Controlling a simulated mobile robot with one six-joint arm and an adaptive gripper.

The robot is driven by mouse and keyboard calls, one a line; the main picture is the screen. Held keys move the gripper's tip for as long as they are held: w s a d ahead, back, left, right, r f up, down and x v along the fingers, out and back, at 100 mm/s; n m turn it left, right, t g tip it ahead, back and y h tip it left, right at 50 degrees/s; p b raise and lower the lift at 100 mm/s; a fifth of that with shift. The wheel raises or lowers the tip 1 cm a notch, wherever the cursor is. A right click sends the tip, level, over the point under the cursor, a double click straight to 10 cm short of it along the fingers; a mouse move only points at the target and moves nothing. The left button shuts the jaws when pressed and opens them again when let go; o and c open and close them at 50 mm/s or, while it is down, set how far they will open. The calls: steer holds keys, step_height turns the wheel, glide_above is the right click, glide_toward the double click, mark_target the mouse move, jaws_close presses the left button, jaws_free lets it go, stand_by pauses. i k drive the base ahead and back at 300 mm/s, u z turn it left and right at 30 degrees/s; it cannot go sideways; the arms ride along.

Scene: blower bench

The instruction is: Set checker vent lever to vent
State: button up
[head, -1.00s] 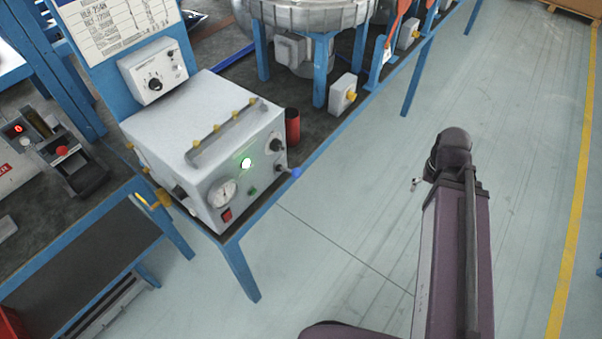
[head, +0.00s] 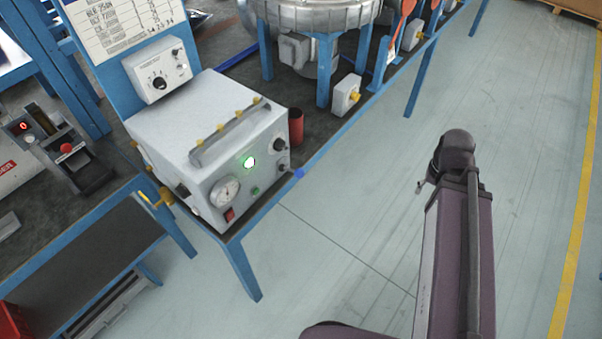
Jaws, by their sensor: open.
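The checker is a white box (head: 185,125) on the bench corner in the head view. Its front has a round gauge (head: 226,190), a lit green lamp (head: 249,162), a red switch (head: 230,214) and dark knobs. A small lever with a blue tip (head: 298,174) sticks out at the front's right edge. A yellow fitting (head: 165,196) sits at the lower left side. I cannot tell from any marking which one is the vent lever or how it is set. My arm stands over the floor at the right, apart from the checker; my gripper is not visible.
A red cylinder (head: 296,127) stands close behind the checker's right side. A control box with a dial (head: 158,70) is mounted above it. A blue bench leg (head: 243,270) stands below the corner. The floor (head: 350,230) between bench and arm is clear.

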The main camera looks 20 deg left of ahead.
mark_target(299, 172)
steer(key=u, duration=0.5)
steer(key=k, duration=1.6)
steer(key=z, duration=0.35)
steer(key=i, duration=1)
steer(key=z, duration=0.05)
